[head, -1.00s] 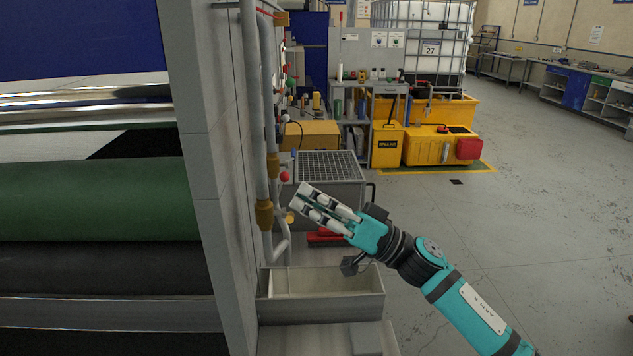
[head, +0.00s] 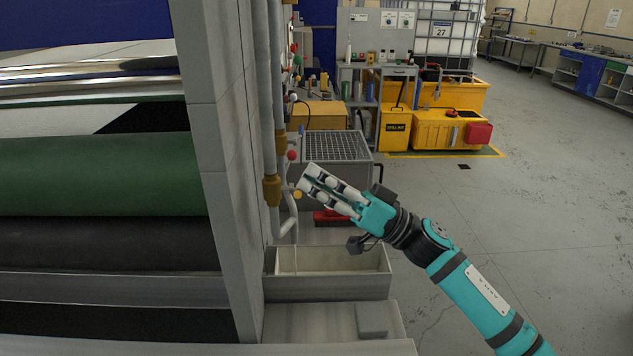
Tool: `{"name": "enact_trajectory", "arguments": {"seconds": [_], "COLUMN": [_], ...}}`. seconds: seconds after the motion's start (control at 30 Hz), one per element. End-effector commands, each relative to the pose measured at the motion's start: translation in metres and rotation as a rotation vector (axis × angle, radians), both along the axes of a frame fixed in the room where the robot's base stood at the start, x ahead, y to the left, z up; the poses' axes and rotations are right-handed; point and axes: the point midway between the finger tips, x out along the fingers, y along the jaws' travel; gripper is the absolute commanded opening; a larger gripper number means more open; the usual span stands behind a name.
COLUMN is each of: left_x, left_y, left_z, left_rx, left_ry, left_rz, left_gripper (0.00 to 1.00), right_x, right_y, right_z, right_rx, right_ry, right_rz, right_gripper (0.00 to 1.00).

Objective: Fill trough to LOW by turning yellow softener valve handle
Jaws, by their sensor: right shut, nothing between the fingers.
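A small yellow knob (head: 297,194), which looks like the softener valve handle, sits on the pipework beside the machine's grey side wall. My right gripper (head: 308,181) is shut and empty, its fingertips close to the right of the yellow knob; I cannot tell whether they touch. A red knob (head: 292,155) is just above. The grey trough (head: 340,288) stands below, under the pipe's lower end. Its inside looks pale, and I cannot make out a liquid level or a LOW mark. My left gripper is out of view.
Grey vertical pipes (head: 265,100) with brass fittings run along the wall. A grated grey tank (head: 338,147) stands behind my gripper, with a red item (head: 332,217) on the floor below. Yellow spill bins (head: 395,130) are farther back. The floor at right is clear.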

Motion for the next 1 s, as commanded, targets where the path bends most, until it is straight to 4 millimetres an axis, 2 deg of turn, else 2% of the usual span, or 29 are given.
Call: {"name": "enact_trajectory", "arguments": {"seconds": [0.27,0.7,1.0], "left_x": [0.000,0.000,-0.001], "left_y": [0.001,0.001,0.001], "left_z": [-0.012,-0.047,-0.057], "left_rx": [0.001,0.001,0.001], "left_ry": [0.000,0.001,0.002], "left_rz": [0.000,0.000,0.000], "left_gripper": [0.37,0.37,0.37], "right_x": [-0.003,-0.011,-0.013], "right_y": [0.000,0.001,0.001], "right_z": [-0.007,-0.024,-0.027], "right_rx": [-0.002,-0.003,-0.002], "right_ry": [-0.068,-0.306,-0.395], "right_rz": [0.001,0.002,0.001], "right_gripper": [0.00,0.00,0.00]}}
